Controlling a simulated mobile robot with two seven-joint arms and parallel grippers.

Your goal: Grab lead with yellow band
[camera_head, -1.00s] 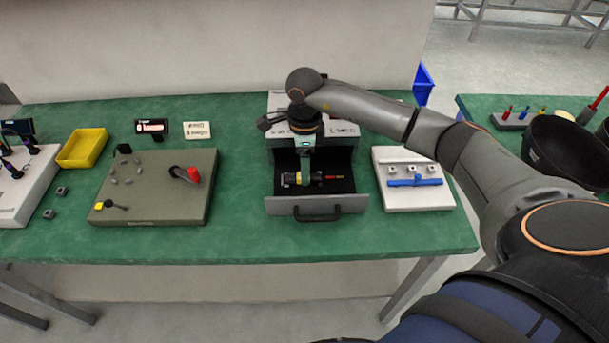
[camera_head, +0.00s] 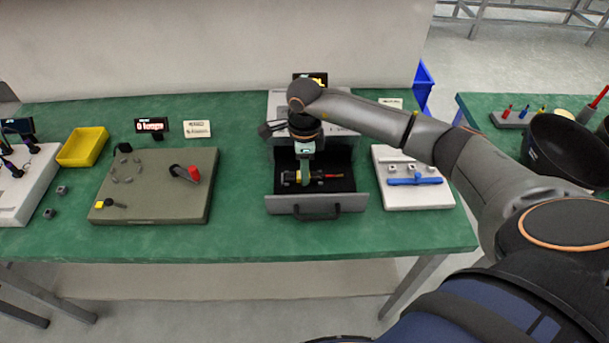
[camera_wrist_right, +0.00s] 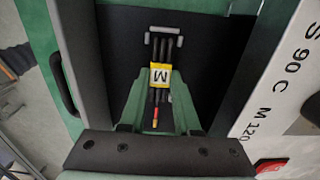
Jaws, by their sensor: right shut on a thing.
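The lead with the yellow band lies in the open dark drawer of the grey box. In the right wrist view it shows dark strands, a yellow band marked M (camera_wrist_right: 160,75) and a red-yellow tip (camera_wrist_right: 155,116). In the head view, the lead's red end (camera_head: 333,176) shows to the right of my fingers. My right gripper (camera_head: 304,178) reaches down into the drawer and is shut on the lead near the band; its green fingers (camera_wrist_right: 158,98) flank it in the wrist view. The drawer front (camera_head: 345,205) has a dark handle. My left gripper is out of view.
A white block with a blue bar (camera_head: 425,196) stands to the right of the drawer. An olive panel with a red-tipped lever (camera_head: 145,208) and a yellow bin (camera_head: 83,147) are to the left. Green table (camera_head: 245,237) is clear in front.

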